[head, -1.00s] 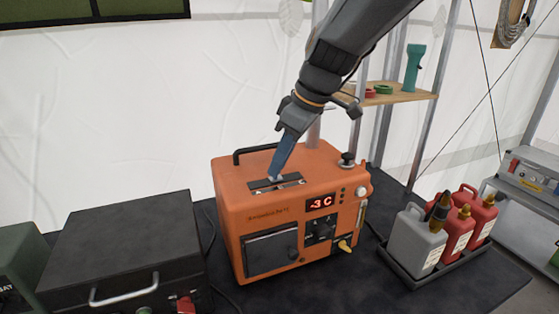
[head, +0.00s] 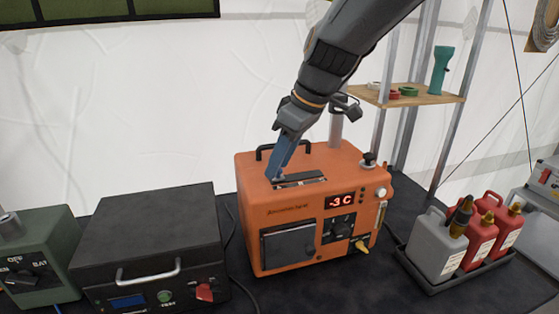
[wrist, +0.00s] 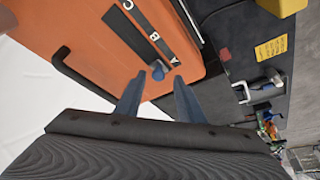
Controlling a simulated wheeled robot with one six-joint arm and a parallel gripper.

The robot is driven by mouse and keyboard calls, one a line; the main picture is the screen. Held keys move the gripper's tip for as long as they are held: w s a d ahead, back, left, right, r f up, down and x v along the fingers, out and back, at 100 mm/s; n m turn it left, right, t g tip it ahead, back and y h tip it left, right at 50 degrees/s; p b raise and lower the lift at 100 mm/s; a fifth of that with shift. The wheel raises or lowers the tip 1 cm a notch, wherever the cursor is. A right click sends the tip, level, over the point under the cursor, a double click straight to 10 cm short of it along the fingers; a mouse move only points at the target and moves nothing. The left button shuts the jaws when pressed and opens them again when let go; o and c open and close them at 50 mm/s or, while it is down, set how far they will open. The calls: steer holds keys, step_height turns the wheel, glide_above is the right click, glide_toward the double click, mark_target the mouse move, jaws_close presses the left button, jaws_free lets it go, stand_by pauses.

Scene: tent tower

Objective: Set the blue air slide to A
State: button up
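The orange heater box (head: 262,220) stands on the dark table, with the air slide's black plate (head: 305,181) on its top. The letters B and C lie further up the label strip. My gripper (wrist: 160,78) is open, one finger on each side of the knob with visible gaps. In the head view my gripper (head: 271,179) is down at the plate's left end and hides the knob.
The box's black carry handle (head: 283,148) stands just behind the plate, and a black knob (head: 368,159) is at the top right. A dark case (head: 150,235) is to the left. A tray with grey and red canisters (head: 475,240) is to the right.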

steer(key=shift+d+r, duration=0.1)
steer(key=b+v, duration=0.2)
steer(key=v, duration=0.5)
steer(key=shift+r, duration=0.25)
steer(key=shift+s, duration=0.1)
